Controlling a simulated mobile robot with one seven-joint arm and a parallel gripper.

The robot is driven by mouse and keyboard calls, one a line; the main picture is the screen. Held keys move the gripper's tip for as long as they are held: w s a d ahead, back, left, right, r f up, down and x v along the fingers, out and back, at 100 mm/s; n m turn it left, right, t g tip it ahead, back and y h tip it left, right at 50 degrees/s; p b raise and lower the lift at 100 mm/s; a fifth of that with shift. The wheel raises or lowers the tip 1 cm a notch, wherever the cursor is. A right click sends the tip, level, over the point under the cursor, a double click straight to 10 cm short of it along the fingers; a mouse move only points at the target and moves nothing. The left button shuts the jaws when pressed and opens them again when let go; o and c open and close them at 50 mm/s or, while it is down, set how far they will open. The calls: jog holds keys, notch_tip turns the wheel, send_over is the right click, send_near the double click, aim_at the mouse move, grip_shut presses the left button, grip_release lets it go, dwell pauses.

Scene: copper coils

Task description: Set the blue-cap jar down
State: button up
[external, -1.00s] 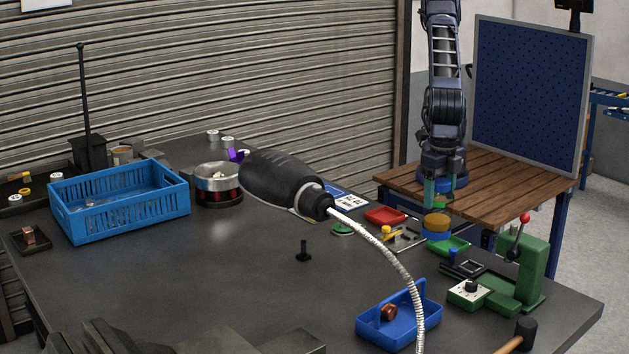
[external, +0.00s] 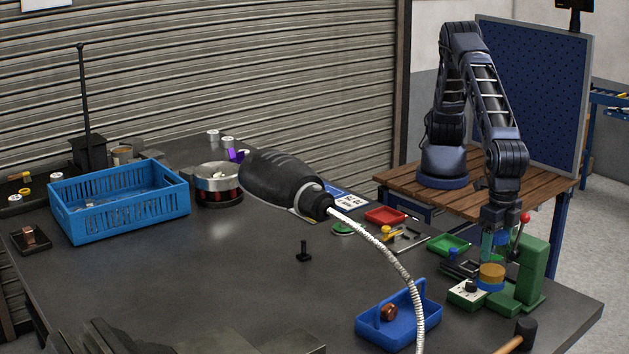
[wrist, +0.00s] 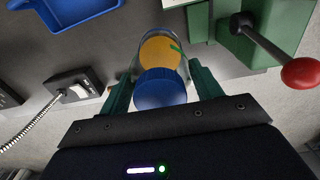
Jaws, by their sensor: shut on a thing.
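The blue-cap jar (external: 492,271) is between the fingers of my gripper (external: 493,252), in front of the green lever press. In the wrist view its round blue cap (wrist: 161,90) shows nearer the palm and its orange-yellow body (wrist: 159,52) beyond. The green fingers of my gripper (wrist: 160,78) lie on both sides of the jar and are shut on it. In the external view an orange part shows above a bluish edge. I cannot tell whether the jar's underside touches anything.
The green press (external: 532,262) with a red-knobbed lever (wrist: 302,73) stands close by. The grey bench (external: 240,285) has open room toward the middle.

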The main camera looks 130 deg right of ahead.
aim_at(498, 292)
notch_tip(498, 292, down, 12)
jog(key=shift+r, duration=0.15)
dwell(0.4)
jog(key=o, duration=1.3)
jog(key=shift+o, duration=0.2)
notch_tip(498, 292, up, 12)
